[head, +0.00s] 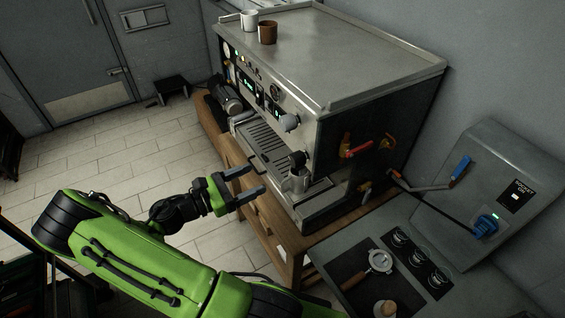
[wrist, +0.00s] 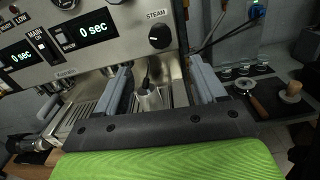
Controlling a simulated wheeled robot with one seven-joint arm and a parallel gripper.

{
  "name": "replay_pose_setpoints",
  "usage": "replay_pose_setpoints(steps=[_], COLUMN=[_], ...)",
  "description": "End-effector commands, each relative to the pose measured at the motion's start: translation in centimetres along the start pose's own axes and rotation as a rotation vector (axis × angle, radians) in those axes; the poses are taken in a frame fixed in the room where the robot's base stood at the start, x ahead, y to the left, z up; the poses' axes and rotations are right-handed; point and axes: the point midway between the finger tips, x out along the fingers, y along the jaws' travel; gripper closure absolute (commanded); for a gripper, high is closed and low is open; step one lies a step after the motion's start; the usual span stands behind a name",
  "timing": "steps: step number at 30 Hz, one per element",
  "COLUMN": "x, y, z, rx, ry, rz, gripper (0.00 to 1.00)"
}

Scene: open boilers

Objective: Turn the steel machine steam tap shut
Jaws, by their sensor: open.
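The steel machine (head: 370,70) stands on a wooden bench, with its front facing left in the head view. Its steam tap is a round knob (head: 290,122) on the front panel. In the wrist view the dark knob (wrist: 160,36) sits just beside the STEAM label, near the top centre. My gripper (head: 256,181) is open and empty, in front of the machine and below the knob in the head picture. In the wrist view the two fingers of my gripper (wrist: 160,66) stand apart, with the knob above and beyond them. The gripper is apart from the knob.
A steel jug (head: 298,181) stands on the drip tray (head: 262,145) below the knob. Two cups, white (head: 249,20) and brown (head: 268,33), stand on top of the machine. A counter with a portafilter (head: 380,261) is at right. Tiled floor (head: 120,150) is clear at left.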

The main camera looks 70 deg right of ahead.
Motion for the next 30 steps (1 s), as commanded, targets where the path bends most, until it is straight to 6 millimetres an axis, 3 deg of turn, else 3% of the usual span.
replay_pose_setpoints(steps=[6, 13, 18, 24, 30], x=[5.7, 10.4, 11.6, 11.6, 11.6], y=[-0.2, -0.1, -0.1, 0.0, 0.0], z=[0.1, 0.1, 0.0, -0.1, -0.1], rx=[-0.001, 0.000, 0.000, 0.001, 0.001], ry=[0.000, 0.002, 0.003, 0.003, 0.003], rz=[-0.007, -0.004, 0.000, 0.000, 0.000], gripper=[0.30, 0.30, 0.30, 0.30, 0.59])
